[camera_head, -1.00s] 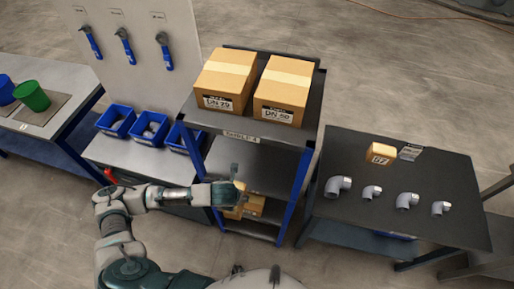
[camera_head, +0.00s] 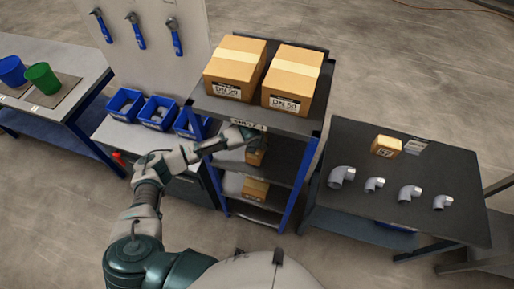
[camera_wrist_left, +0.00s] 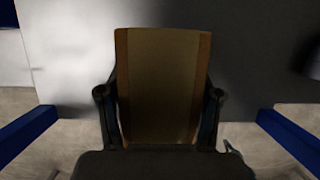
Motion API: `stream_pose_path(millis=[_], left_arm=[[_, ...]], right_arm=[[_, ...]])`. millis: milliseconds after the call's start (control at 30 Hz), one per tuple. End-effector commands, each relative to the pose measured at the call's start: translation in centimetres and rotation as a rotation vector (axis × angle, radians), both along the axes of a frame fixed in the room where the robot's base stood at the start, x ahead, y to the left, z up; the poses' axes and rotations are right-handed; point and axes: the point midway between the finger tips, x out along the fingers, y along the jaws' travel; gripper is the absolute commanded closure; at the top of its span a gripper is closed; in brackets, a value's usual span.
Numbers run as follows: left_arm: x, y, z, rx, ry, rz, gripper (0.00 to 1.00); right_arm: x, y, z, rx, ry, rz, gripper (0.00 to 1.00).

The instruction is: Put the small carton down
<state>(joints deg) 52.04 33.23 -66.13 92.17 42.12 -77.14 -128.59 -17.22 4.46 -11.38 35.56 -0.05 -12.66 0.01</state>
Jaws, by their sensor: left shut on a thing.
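The small carton (camera_wrist_left: 162,85) is held between the two fingers of my left gripper (camera_wrist_left: 160,100) in the left wrist view; its brown face fills the middle. In the head view my left gripper (camera_head: 248,137) reaches to the shelf rack, just under the front edge of the top shelf. Part of the small carton (camera_head: 256,157) shows below the gripper, at the level of the middle shelf. I cannot tell whether it touches the shelf. My right gripper is not in view.
The rack's top shelf (camera_head: 301,125) bears two large cartons, DN 25 (camera_head: 233,70) and DN 50 (camera_head: 291,80). Another carton (camera_head: 255,189) sits on a lower shelf. Blue posts (camera_head: 299,190) flank the rack. A dark table (camera_head: 440,165) at right holds several grey elbows and a small box (camera_head: 386,146).

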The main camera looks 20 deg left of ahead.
Motion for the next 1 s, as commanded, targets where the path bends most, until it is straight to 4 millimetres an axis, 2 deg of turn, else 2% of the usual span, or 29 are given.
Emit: stream_pose_path(millis=[167, 367, 400, 467, 500, 833, 1000], left_arm=[[-0.1, -0.1, -2.4, 0.001, 0.001, 0.0, 1.0], [-0.1, -0.1, -2.8, 0.0, 0.001, -0.001, 1.0], [-0.2, -0.1, -2.9, 0.001, 0.004, -0.001, 0.26], [-0.1, 0.0, -2.9, 0.001, 0.004, -0.001, 0.11], [-0.1, 0.0, -2.9, 0.0, 0.003, -0.001, 0.07], [-0.2, 0.0, -2.7, 0.001, 0.001, -0.001, 0.07], [-0.7, 0.0, -1.0, 0.0, -0.002, -0.002, 0.07]], right_arm=[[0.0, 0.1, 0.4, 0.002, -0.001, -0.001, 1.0], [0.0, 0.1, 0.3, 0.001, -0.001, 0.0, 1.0], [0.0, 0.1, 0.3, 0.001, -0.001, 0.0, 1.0], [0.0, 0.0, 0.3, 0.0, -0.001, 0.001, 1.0], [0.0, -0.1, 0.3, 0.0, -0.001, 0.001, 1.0], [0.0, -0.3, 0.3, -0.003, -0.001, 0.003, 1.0], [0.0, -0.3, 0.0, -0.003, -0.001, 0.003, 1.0]])
